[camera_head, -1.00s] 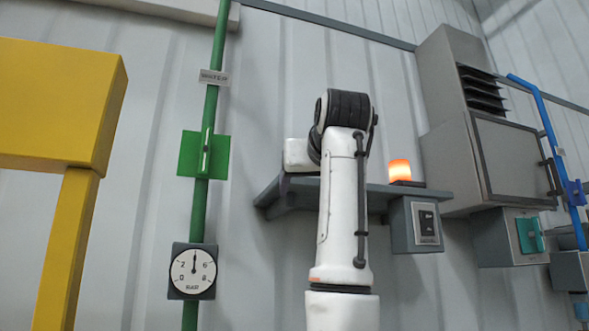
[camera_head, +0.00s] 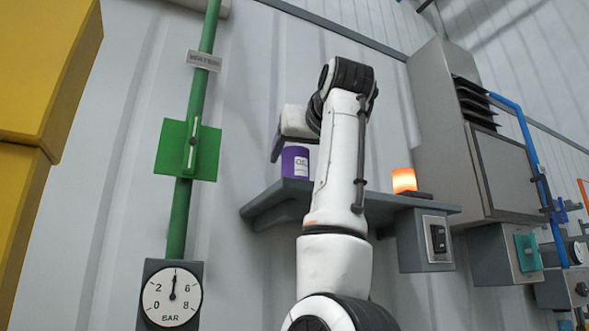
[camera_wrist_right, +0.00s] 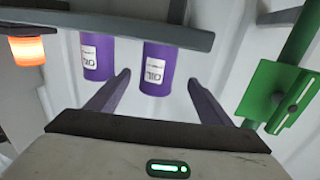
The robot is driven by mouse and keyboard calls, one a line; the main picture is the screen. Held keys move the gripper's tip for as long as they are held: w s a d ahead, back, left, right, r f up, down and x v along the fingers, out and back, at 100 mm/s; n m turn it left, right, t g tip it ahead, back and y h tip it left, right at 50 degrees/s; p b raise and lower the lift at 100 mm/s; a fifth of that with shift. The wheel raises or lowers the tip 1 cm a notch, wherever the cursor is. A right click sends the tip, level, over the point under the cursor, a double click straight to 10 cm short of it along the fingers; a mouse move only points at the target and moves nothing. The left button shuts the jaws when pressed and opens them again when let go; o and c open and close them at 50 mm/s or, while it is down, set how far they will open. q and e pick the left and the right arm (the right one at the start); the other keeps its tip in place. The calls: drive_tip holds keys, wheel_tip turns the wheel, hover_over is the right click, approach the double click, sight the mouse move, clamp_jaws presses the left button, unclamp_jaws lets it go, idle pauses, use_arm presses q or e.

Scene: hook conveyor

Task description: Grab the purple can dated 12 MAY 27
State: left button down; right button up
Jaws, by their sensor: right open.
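Two purple cans with white OIL labels show in the right wrist view, which is upside down. One can (camera_wrist_right: 156,70) lies in the picture between the fingers of my right gripper (camera_wrist_right: 160,78), and the other can (camera_wrist_right: 97,57) is left of the fingers. The dates are too small to read. In the head view one purple can (camera_head: 294,162) stands on a grey wall shelf (camera_head: 268,204), partly behind my right arm. My right gripper (camera_head: 278,147) is open and empty beside it. I cannot tell whether the fingers reach around the can. My left gripper is out of view.
An orange lamp (camera_head: 404,180) is lit on the shelf's right part, above a switch box (camera_head: 437,240). A green pipe (camera_head: 181,215) with a gauge (camera_head: 172,297) runs left of the shelf. A grey cabinet (camera_head: 490,160) is at right, a yellow structure (camera_head: 40,80) at left.

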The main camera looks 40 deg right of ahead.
sight(300, 161)
drive_tip(key=p+x, duration=0.1)
drive_tip(key=x, duration=0.1)
drive_tip(key=p+x, duration=0.1)
drive_tip(key=x, duration=0.1)
drive_tip(key=shift+w+d+r, duration=0.15)
drive_tip(key=shift+d, duration=0.3)
drive_tip(key=shift+w+d, duration=0.1)
drive_tip(key=shift+w, duration=0.25)
drive_tip(key=shift+c, duration=0.3)
drive_tip(key=shift+s, duration=0.1)
drive_tip(key=c, duration=1.4)
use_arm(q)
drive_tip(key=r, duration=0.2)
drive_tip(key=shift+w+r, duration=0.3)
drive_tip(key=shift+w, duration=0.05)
use_arm(e)
drive_tip(key=shift+r, duration=0.15)
